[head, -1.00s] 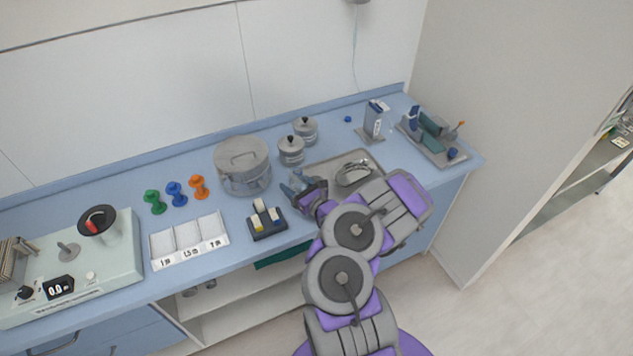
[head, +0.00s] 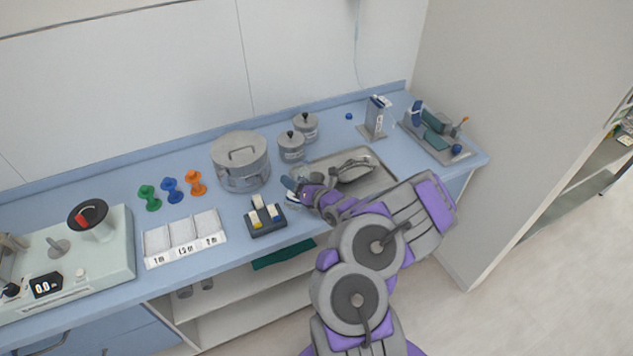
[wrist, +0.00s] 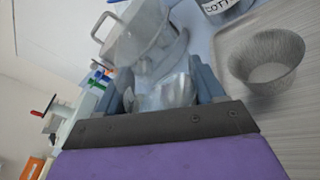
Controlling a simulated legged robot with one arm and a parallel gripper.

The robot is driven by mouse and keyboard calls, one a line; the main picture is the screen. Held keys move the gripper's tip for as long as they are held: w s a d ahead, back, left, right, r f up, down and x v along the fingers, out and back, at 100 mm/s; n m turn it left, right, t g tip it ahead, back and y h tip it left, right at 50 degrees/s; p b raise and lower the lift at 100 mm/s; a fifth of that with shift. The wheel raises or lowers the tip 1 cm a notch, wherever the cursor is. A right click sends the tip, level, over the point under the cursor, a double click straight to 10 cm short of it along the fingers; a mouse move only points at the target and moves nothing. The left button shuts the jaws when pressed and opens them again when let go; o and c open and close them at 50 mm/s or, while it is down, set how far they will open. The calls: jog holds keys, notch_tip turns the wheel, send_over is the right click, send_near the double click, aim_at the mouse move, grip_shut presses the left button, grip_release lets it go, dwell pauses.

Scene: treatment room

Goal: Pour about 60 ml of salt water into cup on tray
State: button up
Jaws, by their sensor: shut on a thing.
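My gripper (wrist: 165,85) is shut on a clear container (wrist: 165,95), seen between its blue-grey fingers in the wrist view. The container's shape, tilt and liquid level are hard to make out. In the head view my gripper (head: 297,188) is at the left end of the metal tray (head: 382,188), pointing left. A grey ribbed cup (wrist: 268,62) stands on the tray to the right of my gripper in the wrist view, apart from it. In the head view my arm seems to hide this cup. I see no stream of liquid.
A kidney dish (head: 352,168) lies on the tray. A large pot (head: 240,162) and two lidded jars (head: 291,146) stand behind and left. A small dark rack (head: 265,217) is close left of my gripper. A box on a stand (head: 375,117) is behind the tray.

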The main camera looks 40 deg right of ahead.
jog(key=shift+d+f, duration=0.1)
jog(key=shift+s+a+f+m+g+y, duration=0.1)
jog(key=shift+a+m+g+y, duration=0.1)
jog(key=shift+m, duration=0.3)
jog(key=shift+a+m+g+y, duration=0.1)
jog(key=shift+m+g, duration=0.1)
jog(key=shift+m, duration=0.3)
jog(key=m+p, duration=0.1)
jog(key=a+r+m+p, duration=0.1)
jog(key=shift+s+r+m+g+y, duration=0.2)
jog(key=shift+r+m+g+y, duration=0.1)
jog(key=shift+a+f+m+y+p, duration=0.25)
jog(key=shift+f+m+y+p, duration=0.1)
jog(key=shift+f+m, duration=0.3)
jog(key=shift+d+p, duration=0.1)
jog(key=shift+p, duration=0.45)
jog(key=shift+d+f+m+g+y+p, duration=0.2)
jog(key=shift+f+m+g+y+p, duration=0.1)
jog(key=shift+f+m+p, duration=0.35)
jog(key=shift+f+m+p, duration=0.1)
jog(key=shift+m+p, duration=0.4)
jog(key=shift+s+a+y, duration=0.1)
jog(key=shift+a+y, duration=0.15)
jog(key=shift+a, duration=0.1)
jog(key=shift+r+m+p, duration=0.25)
jog(key=shift+m+p, duration=0.15)
jog(key=shift+p, duration=0.05)
dwell(0.4)
